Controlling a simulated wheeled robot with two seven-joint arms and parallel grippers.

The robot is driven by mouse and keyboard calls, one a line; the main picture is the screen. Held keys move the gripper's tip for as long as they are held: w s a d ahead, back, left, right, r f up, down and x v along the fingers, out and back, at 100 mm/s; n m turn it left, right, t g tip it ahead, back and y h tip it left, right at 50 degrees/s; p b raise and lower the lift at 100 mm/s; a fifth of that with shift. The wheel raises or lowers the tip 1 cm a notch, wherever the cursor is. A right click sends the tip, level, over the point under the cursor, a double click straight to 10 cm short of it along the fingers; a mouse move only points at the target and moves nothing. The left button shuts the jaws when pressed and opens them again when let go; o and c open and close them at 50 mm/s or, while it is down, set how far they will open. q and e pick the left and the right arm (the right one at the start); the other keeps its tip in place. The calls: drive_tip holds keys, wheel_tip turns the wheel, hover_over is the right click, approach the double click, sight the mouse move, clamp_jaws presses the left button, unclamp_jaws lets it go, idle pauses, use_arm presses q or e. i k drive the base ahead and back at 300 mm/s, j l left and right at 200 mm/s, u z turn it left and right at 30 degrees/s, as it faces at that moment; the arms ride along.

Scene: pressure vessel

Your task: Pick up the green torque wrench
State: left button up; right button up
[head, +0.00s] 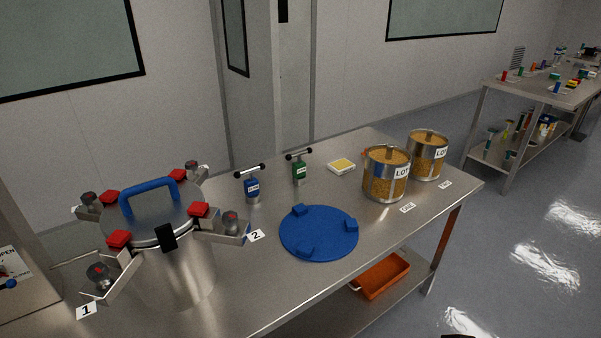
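The green torque wrench (299,174) stands upright on the steel table, with a dark T-shaped bar across its top. A similar blue wrench (253,190) stands to its left, a short gap away. Neither of my grippers can be made out in the head view. A small dark shape at the bottom edge is too cut off to identify.
A pressure vessel (176,263) with a blue handle and red-topped clamps stands at left. A blue round plate (330,236) lies in front of the wrenches. A yellow pad (342,166) and two tins (386,184) (427,165) stand right. An orange bin (382,279) sits below.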

sight(299, 167)
drive_tip(key=u, duration=0.5)
drive_tip(key=l+u, duration=0.3)
drive_tip(key=u, duration=0.15)
drive_tip(key=l+u, duration=0.65)
drive_tip(key=u, duration=0.25)
drive_tip(key=l+u, duration=0.1)
drive_tip(key=l, duration=0.3)
drive_tip(key=k+l+u, duration=0.1)
drive_tip(key=l, duration=0.25)
drive_tip(key=k+l+u, duration=0.1)
drive_tip(key=l, duration=0.3)
drive_tip(key=k+l+u, duration=0.1)
drive_tip(key=l, duration=0.25)
drive_tip(key=k+l+u, duration=0.1)
drive_tip(key=l, duration=0.5)
